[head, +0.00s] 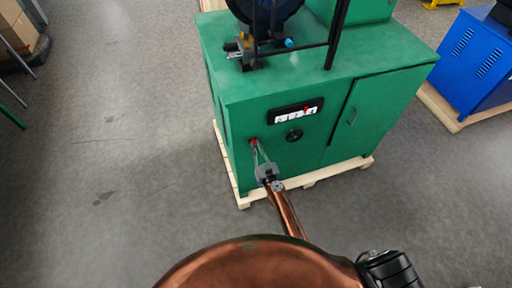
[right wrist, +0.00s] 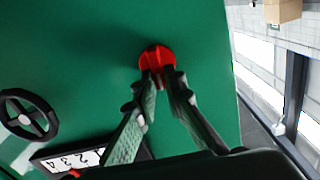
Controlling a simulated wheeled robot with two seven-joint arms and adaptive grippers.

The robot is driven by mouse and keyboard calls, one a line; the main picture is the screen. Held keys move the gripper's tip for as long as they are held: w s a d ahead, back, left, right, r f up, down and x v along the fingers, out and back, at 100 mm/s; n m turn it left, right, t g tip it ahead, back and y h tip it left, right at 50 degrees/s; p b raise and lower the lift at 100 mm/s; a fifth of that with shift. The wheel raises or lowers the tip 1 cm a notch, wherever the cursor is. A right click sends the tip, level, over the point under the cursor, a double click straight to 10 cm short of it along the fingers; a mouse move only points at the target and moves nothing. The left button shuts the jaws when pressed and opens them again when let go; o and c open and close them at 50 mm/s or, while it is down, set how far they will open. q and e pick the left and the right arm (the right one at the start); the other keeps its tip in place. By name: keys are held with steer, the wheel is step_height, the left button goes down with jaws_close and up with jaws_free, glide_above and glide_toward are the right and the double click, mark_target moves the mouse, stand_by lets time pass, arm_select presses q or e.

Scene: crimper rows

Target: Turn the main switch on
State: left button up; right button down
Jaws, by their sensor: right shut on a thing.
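The main switch is a red knob (head: 253,141) on the front of the green machine (head: 230,165), near its left edge. It also shows in the right wrist view as a round red knob (right wrist: 156,56) with a raised grip. My right gripper (head: 256,148) reaches up to it, and in the right wrist view its fingertips (right wrist: 164,80) are shut on the grip of the knob. The fingertips hide part of the knob. My left gripper is not in view.
Right of the switch are a black panel with a numbered selector (head: 295,112) and a black handwheel (head: 294,135). The machine stands on a wooden pallet (head: 330,173). A blue machine (head: 475,60) stands at the far right.

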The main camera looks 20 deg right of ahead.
steer(key=shift+d+f+m+b, duration=0.2)
steer(key=shift+m, duration=2.65)
steer(key=shift+d+f+m+b, duration=0.15)
steer(key=shift+d+f+m, duration=0.1)
steer(key=shift+m, duration=2.65)
steer(key=shift+d+f+m+b, duration=0.15)
steer(key=shift+f+m+b, duration=0.05)
steer(key=shift+m, duration=2.65)
steer(key=c, duration=2)
jaws_free()
